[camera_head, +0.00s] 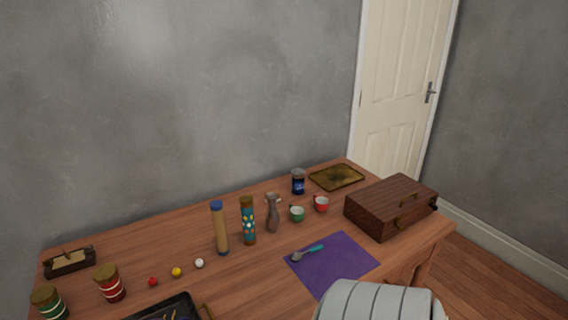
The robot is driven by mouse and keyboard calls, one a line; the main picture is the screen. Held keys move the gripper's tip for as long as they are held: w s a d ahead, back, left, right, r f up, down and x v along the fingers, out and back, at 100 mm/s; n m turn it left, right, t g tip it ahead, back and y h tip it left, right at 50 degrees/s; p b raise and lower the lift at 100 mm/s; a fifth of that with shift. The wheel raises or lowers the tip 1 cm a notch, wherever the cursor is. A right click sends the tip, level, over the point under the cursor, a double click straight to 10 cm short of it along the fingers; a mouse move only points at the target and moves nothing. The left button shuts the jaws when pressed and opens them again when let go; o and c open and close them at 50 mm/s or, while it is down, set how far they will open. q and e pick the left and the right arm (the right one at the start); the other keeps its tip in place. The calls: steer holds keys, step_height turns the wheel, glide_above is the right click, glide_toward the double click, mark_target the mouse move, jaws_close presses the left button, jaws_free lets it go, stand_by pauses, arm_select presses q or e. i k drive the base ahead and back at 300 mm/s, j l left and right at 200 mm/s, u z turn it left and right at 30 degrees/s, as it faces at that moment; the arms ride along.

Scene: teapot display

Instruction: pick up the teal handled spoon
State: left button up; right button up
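The teal handled spoon (307,253) lies on a purple mat (333,268) towards the right of the wooden table (180,239). Its grey bowl end points left and its teal handle points right and slightly away from me. Nothing covers it. Neither of my grippers shows in the head view. A pale grey ribbed part at the bottom right overlaps the near edge of the mat.
A wooden case (388,207) stands right of the mat. Behind it are a green cup (297,214), a red cup (321,204), a dark jar (298,183) and a flat tray (337,177). A vase (272,215) and two tall cylinders (220,230) stand left.

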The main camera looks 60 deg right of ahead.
mark_target(297, 256)
steer(key=z, duration=2.2)
